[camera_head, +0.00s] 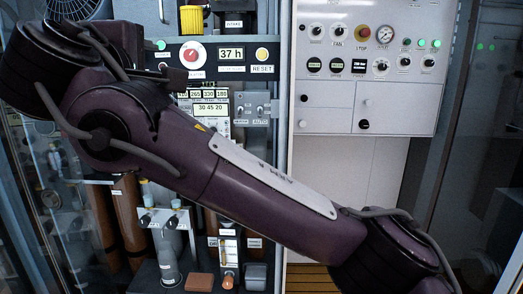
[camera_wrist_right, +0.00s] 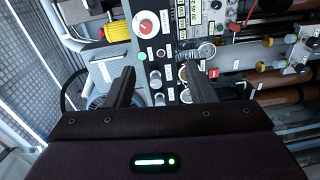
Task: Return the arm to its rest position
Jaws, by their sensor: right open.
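My right arm (camera_head: 255,185) crosses the head view from the lower right to the upper left, in front of the control panel. In the right wrist view my right gripper (camera_wrist_right: 163,86) is open, its two dark fingers apart with nothing held between them. Behind the fingers is the panel (camera_wrist_right: 163,60) with its knobs and buttons; I cannot tell the exact gap to it. My left gripper is in neither view.
A red dial (camera_head: 192,55), a "37 h" display (camera_head: 231,54) and a yellow RESET button (camera_head: 262,54) sit behind my arm. A white cabinet (camera_head: 370,60) with gauges and an emergency stop stands at the right. Brown cylinders (camera_head: 130,225) and glass doors stand at the left.

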